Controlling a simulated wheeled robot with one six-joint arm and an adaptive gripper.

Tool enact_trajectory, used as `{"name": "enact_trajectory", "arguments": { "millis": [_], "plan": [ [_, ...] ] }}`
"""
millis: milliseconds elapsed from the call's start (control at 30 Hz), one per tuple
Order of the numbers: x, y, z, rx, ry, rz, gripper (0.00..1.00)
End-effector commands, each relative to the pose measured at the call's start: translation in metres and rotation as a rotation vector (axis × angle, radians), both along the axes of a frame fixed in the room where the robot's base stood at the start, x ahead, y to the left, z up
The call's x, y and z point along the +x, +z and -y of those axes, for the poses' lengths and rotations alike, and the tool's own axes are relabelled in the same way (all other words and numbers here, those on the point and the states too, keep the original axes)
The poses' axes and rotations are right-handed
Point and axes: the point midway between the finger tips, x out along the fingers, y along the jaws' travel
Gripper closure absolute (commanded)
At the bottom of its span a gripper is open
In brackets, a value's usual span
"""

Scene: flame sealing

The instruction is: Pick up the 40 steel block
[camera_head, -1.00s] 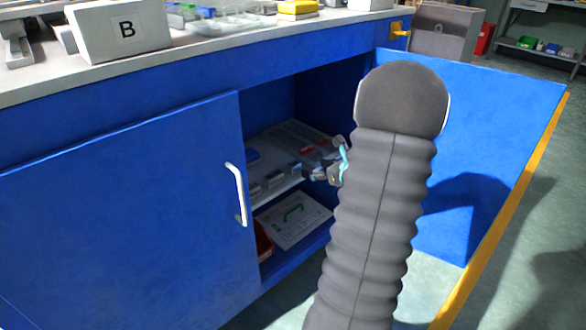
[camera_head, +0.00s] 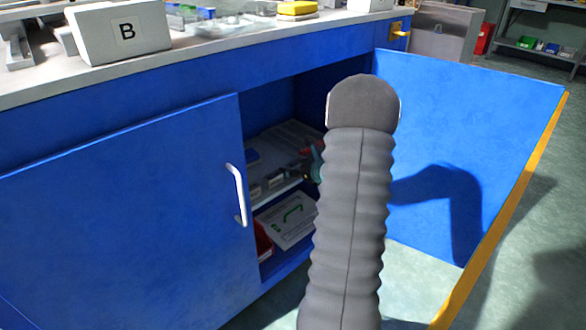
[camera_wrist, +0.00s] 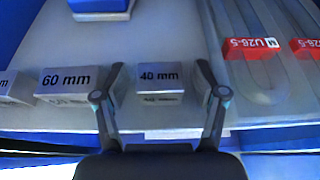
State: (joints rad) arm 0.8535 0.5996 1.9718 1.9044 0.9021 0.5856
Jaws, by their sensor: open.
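The 40 mm steel block (camera_wrist: 160,77) stands on the cabinet shelf in the wrist view, its label facing me. My gripper (camera_wrist: 162,82) is open, with one finger on each side of this block. The left finger is between the 40 mm block and the 60 mm block (camera_wrist: 68,82). I cannot tell whether either finger touches the 40 mm block. In the head view, my own arm hides most of my gripper and this part of the shelf (camera_head: 285,185).
Another block shows at the far left of the wrist view. Red tags marked U26-5 (camera_wrist: 250,48) lie on the right. A blue-fronted item (camera_wrist: 98,5) is behind. The closed blue door (camera_head: 120,210) and open door (camera_head: 470,140) flank the cabinet opening.

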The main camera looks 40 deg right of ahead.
Motion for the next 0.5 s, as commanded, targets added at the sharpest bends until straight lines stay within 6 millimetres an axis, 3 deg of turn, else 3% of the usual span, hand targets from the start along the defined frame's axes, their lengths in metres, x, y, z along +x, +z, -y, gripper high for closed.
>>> {"name": "enact_trajectory", "arguments": {
  "millis": [167,433,500],
  "plan": [
    [0.0000,0.0002,0.0003,0.000,-0.001,0.000,0.29],
    [-0.0001,0.0004,0.0001,-0.001,0.000,0.000,0.97],
    [0.0002,0.0012,0.0002,-0.001,0.000,0.002,1.00]
  ]
}}
